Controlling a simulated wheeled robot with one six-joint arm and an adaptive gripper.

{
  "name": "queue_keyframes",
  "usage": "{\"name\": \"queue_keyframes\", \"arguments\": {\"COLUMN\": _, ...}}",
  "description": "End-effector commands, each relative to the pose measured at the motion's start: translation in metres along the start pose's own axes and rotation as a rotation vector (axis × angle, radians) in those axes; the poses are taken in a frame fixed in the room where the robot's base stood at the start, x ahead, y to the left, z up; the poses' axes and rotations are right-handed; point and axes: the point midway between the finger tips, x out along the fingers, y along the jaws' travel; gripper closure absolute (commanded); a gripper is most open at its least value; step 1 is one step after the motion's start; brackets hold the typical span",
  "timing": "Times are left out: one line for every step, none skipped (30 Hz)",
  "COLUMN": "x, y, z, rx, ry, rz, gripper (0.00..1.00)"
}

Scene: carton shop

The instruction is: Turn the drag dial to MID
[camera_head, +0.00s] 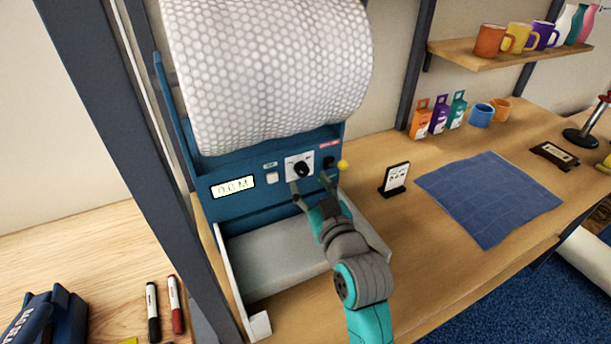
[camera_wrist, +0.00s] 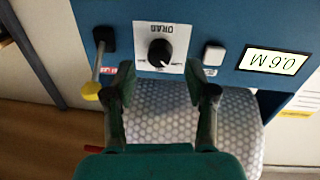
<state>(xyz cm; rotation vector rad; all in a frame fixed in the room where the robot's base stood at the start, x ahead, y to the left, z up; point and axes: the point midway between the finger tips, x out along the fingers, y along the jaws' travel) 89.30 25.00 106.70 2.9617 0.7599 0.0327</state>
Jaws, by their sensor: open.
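The drag dial (camera_head: 302,170) is a black knob on a white plate (camera_head: 291,161), set in the front panel of a blue dispenser. In the wrist view the dial (camera_wrist: 160,52) appears upside down under the word DRAG, and its scale marks are too small to read. My gripper (camera_head: 314,190) is open and empty just in front of the panel. In the wrist view its two fingers (camera_wrist: 161,88) are spread left and right of the dial's line, with the dial beyond the tips and apparently untouched.
A lever with a yellow knob (camera_head: 342,165) stands close beside the dial, near a finger. A white button (camera_head: 272,178) and a display (camera_head: 232,187) are on the other side. A bubble-wrap roll (camera_head: 270,75) hangs above. A small sign (camera_head: 395,179) and blue mat (camera_head: 490,198) lie right.

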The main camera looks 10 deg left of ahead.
Motion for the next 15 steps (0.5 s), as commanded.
{"name": "queue_keyframes", "arguments": {"x": 0.009, "y": 0.000, "z": -0.001, "rx": 0.000, "ry": 0.001, "rz": -0.001, "gripper": 0.44}}
{"name": "queue_keyframes", "arguments": {"x": 0.012, "y": 0.000, "z": -0.001, "rx": 0.000, "ry": 0.000, "rz": -0.001, "gripper": 0.44}}
{"name": "queue_keyframes", "arguments": {"x": 0.017, "y": 0.000, "z": 0.000, "rx": 0.000, "ry": -0.001, "rz": -0.001, "gripper": 0.44}}
{"name": "queue_keyframes", "arguments": {"x": 0.020, "y": 0.000, "z": -0.001, "rx": 0.000, "ry": 0.000, "rz": -0.001, "gripper": 0.44}}
{"name": "queue_keyframes", "arguments": {"x": 0.023, "y": 0.000, "z": -0.001, "rx": 0.000, "ry": 0.000, "rz": -0.001, "gripper": 0.44}}
{"name": "queue_keyframes", "arguments": {"x": 0.026, "y": 0.000, "z": 0.000, "rx": 0.000, "ry": 0.000, "rz": -0.001, "gripper": 0.44}}
{"name": "queue_keyframes", "arguments": {"x": 0.028, "y": 0.000, "z": 0.000, "rx": 0.000, "ry": 0.000, "rz": -0.001, "gripper": 0.44}}
{"name": "queue_keyframes", "arguments": {"x": 0.030, "y": 0.000, "z": 0.000, "rx": 0.000, "ry": 0.000, "rz": 0.000, "gripper": 0.44}}
{"name": "queue_keyframes", "arguments": {"x": 0.032, "y": 0.000, "z": 0.000, "rx": 0.000, "ry": 0.001, "rz": 0.000, "gripper": 0.44}}
{"name": "queue_keyframes", "arguments": {"x": 0.033, "y": 0.000, "z": 0.000, "rx": 0.000, "ry": 0.001, "rz": 0.000, "gripper": 0.44}}
{"name": "queue_keyframes", "arguments": {"x": 0.033, "y": 0.000, "z": 0.000, "rx": 0.000, "ry": 0.001, "rz": 0.000, "gripper": 0.44}}
{"name": "queue_keyframes", "arguments": {"x": 0.034, "y": 0.000, "z": 0.000, "rx": 0.000, "ry": 0.001, "rz": 0.000, "gripper": 0.44}}
{"name": "queue_keyframes", "arguments": {"x": 0.034, "y": 0.000, "z": 0.000, "rx": 0.000, "ry": 0.001, "rz": 0.000, "gripper": 0.44}}
{"name": "queue_keyframes", "arguments": {"x": 0.034, "y": 0.000, "z": 0.000, "rx": 0.000, "ry": 0.000, "rz": 0.000, "gripper": 0.44}}
{"name": "queue_keyframes", "arguments": {"x": 0.034, "y": 0.000, "z": 0.000, "rx": 0.000, "ry": 0.000, "rz": 0.000, "gripper": 0.44}}
